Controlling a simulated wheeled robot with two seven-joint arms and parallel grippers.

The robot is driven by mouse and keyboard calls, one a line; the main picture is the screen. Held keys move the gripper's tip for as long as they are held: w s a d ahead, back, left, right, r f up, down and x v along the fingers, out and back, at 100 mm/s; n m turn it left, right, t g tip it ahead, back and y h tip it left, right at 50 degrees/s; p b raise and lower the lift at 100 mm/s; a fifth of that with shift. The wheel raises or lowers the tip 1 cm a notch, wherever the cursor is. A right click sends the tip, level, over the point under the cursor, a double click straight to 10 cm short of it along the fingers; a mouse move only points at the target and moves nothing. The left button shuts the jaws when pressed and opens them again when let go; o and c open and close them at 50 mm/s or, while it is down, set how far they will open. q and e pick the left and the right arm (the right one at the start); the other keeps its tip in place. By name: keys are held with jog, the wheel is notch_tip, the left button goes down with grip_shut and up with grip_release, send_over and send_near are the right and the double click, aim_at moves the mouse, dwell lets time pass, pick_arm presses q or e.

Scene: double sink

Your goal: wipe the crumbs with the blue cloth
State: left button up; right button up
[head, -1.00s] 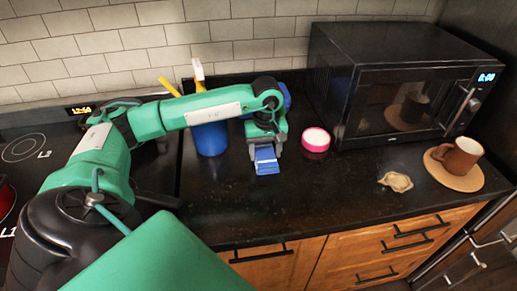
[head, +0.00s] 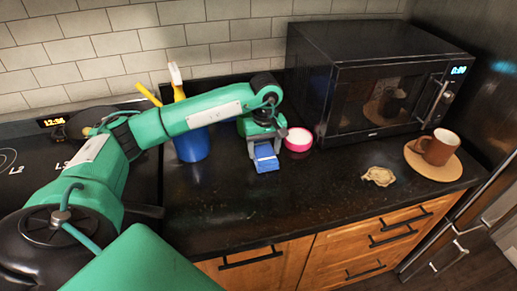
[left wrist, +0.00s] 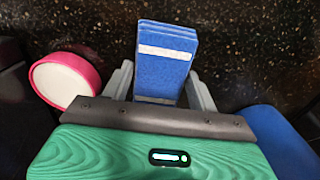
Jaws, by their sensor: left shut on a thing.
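The blue cloth (head: 266,164), a folded block with a pale stripe, is held in my left gripper (head: 264,149) above or on the dark counter; I cannot tell if it touches. In the left wrist view the cloth (left wrist: 165,62) sticks out between the two grey fingers, which are shut on it. A tan, irregular patch that looks like the crumbs (head: 379,176) lies on the counter to the right of the cloth, in front of the microwave. My right gripper is not in view.
A pink-rimmed round container (head: 298,140) stands just right of my left gripper. The front counter (head: 240,210) is clear.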

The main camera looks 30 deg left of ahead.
pick_arm(q)
jog(key=shift+a+f, duration=0.1)
jog(key=shift+f, duration=0.35)
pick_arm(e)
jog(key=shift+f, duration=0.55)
pick_arm(q)
jog(key=shift+r, duration=0.15)
jog(key=r+p, duration=0.1)
jog(key=r, duration=0.1)
jog(key=d+r+p, duration=0.1)
jog(key=r, duration=0.2)
jog(key=shift+w+r, duration=0.15)
jog(key=shift+a+r+p, duration=0.1)
jog(key=shift+r+p, duration=0.25)
jog(key=shift+r, duration=0.15)
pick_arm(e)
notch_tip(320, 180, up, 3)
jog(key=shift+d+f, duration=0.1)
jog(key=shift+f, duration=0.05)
pick_arm(q)
jog(key=shift+r+p, duration=0.55)
jog(key=shift+r, duration=1)
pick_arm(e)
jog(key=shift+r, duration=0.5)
